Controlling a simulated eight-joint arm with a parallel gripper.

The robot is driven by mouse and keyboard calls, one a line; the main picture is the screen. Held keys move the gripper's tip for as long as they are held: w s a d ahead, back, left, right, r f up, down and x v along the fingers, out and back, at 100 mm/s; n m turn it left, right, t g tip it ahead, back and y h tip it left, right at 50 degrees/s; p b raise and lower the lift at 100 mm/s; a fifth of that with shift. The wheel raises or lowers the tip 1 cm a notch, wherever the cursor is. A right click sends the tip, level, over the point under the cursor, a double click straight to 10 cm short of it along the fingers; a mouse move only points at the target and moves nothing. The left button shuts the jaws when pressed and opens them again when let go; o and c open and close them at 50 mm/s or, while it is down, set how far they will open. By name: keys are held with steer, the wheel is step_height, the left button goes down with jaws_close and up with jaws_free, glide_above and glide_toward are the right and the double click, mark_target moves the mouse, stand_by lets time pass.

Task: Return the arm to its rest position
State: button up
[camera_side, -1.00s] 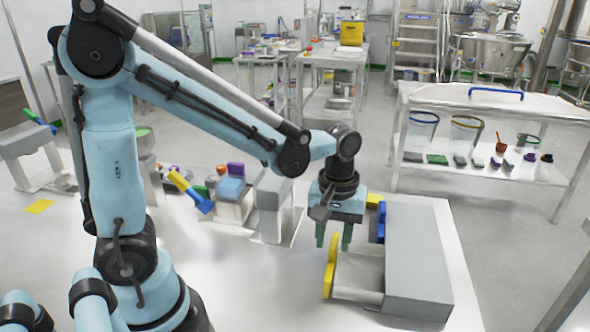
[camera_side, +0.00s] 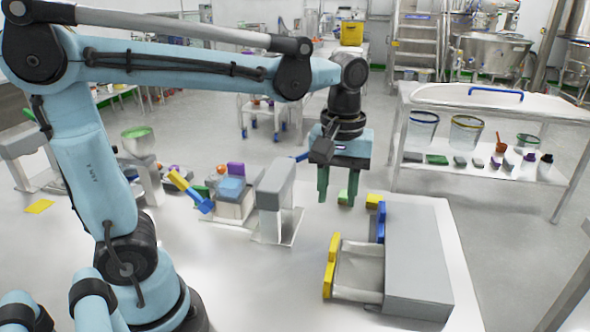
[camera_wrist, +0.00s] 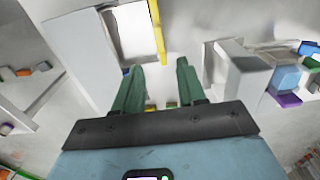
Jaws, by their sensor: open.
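My gripper (camera_side: 338,186) is raised above the white table (camera_side: 250,300) in the side view, its green fingers pointing down. The fingers are apart with nothing between them. They also show in the wrist view (camera_wrist: 158,88), spread and empty. My arm reaches out from the left, with its forearm nearly level. A grey drawer box (camera_side: 425,262) stands below and to the right of the gripper. Its drawer with a yellow front (camera_side: 331,265) is pulled out to the left, and its inside looks empty.
A grey machine (camera_side: 275,197) stands left of the gripper, near a blue-topped block (camera_side: 231,188) and a yellow-blue tool (camera_side: 190,190). Yellow and green blocks (camera_side: 374,201) lie behind the drawer box. A white shelf cart (camera_side: 480,145) stands at the right. The table's front is clear.

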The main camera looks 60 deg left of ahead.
steer(key=s+a+f+m+t, duration=0.3)
steer(key=s+f+m+t, duration=0.1)
steer(key=m+t, duration=0.3)
steer(key=shift+a+m, duration=0.2)
steer(key=shift+m, duration=0.8)
